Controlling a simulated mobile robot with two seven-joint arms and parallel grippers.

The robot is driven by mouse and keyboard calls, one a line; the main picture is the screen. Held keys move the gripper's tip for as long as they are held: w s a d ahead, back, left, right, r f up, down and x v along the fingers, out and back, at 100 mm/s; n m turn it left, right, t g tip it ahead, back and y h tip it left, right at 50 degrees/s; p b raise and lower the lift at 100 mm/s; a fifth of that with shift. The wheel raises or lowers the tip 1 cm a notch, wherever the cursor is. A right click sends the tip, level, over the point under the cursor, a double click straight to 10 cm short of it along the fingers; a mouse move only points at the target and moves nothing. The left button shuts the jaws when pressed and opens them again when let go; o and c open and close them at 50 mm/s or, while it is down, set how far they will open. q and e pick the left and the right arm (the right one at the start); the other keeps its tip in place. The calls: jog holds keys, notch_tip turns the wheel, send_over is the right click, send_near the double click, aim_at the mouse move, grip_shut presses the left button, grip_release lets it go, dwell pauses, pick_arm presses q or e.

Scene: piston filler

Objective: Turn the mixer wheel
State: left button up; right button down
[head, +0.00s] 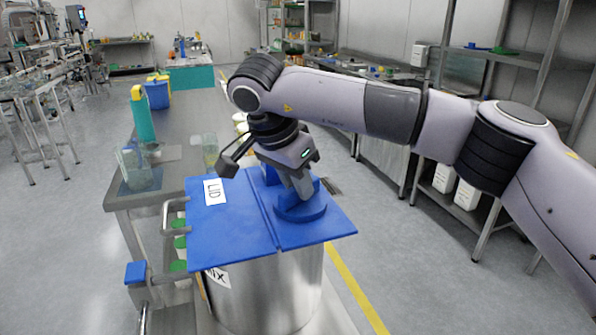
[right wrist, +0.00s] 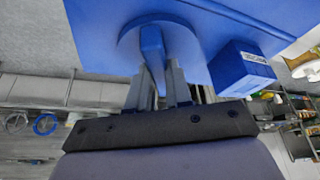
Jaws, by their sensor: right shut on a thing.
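The blue mixer wheel (head: 305,211) sits on the right part of the flat blue lid, on top of a steel mixing vessel (head: 272,293). My right gripper (head: 300,188) reaches down onto the wheel from above. In the right wrist view, the wheel's round disc (right wrist: 188,38) carries a raised blue handle (right wrist: 151,40), and the fingers (right wrist: 160,85) are shut on this handle. The gripper partly hides the wheel in the head view. My left gripper is not in view.
The blue lid (head: 235,225) bears a white "LID" label. A blue box (right wrist: 240,68) stands beside the wheel. A steel table (head: 160,195) holds a teal bottle (head: 142,115) and a blue bin (head: 157,95). Shelving stands right.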

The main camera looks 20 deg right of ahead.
jog(key=m+g+p, duration=0.1)
jog(key=m, duration=0.1)
jog(key=shift+a+f+m+p, duration=0.1)
jog(key=shift+m+p, duration=0.2)
jog(key=shift+m, duration=0.1)
jog(key=shift+m+g+h+p, duration=0.3)
jog(key=shift+m+g, duration=0.2)
jog(key=shift+m, duration=0.4)
jog(key=m, duration=0.1)
jog(key=m+g, duration=0.1)
jog(key=m, duration=0.1)
jog(key=shift+w+f+m, duration=0.15)
jog(key=shift+m, duration=0.15)
jog(key=shift+w+m+g, duration=0.1)
jog(key=shift+m+g, duration=0.8)
jog(key=shift+m, duration=1)
jog(key=shift+y, duration=0.4)
jog(key=c, duration=1)
grip_release()
jog(key=shift+c, duration=0.2)
jog(key=shift+w+r, duration=0.1)
jog(key=shift+r, duration=0.15)
